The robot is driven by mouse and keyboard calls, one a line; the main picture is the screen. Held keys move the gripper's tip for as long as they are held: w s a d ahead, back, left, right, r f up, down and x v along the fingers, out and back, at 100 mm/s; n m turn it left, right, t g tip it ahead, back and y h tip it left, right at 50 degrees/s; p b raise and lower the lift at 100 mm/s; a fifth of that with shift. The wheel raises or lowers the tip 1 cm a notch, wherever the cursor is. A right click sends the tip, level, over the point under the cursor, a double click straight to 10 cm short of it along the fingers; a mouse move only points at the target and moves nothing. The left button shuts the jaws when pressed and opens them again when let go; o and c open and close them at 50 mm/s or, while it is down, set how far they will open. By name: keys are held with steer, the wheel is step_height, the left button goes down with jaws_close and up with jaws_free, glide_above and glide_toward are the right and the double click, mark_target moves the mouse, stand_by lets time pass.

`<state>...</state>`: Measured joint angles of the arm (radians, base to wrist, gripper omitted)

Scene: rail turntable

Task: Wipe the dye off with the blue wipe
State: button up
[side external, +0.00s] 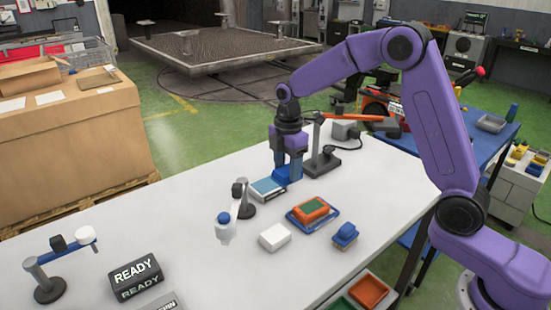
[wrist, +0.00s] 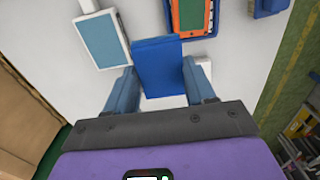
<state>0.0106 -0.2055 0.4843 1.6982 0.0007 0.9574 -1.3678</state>
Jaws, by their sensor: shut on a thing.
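My gripper (wrist: 160,84) is shut on a blue block-like piece, which I take as the blue wipe (wrist: 158,62). In the side external view my gripper (side external: 289,160) points down at the far side of the white table, with the blue wipe (side external: 287,174) below its fingers, low over the table. I cannot tell whether it touches the table. A white-edged panel with a light blue face (side external: 267,188) lies just beside it, on the left; it also shows in the wrist view (wrist: 101,41). I cannot make out a separate dye mark in either view.
An orange and green block (side external: 312,208) sits on a blue tray. A white block (side external: 274,237) and a blue-topped block (side external: 345,235) lie nearer. A small dark stand (side external: 242,200) rises near the panel; a taller dark stand (side external: 321,160) is close behind my gripper. The table's left half has free room.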

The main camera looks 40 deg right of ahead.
mark_target(323, 201)
steer(key=s, duration=0.5)
steer(key=shift+s+f, duration=0.15)
steer(key=shift+f, duration=1.8)
steer(key=shift+s+f, duration=0.1)
steer(key=shift+f, duration=1.85)
steer(key=shift+d+f, duration=0.2)
steer(key=shift+d, duration=0.85)
steer(key=shift+c, duration=0.4)
steer(key=shift+s+d, duration=0.2)
steer(key=shift+d, duration=2.9)
steer(key=shift+w+a, duration=0.15)
steer(key=shift+a, duration=2)
steer(key=shift+w+a, duration=0.1)
steer(key=shift+a, duration=2)
step_height(323, 201, up, 8)
steer(key=shift+d, duration=0.1)
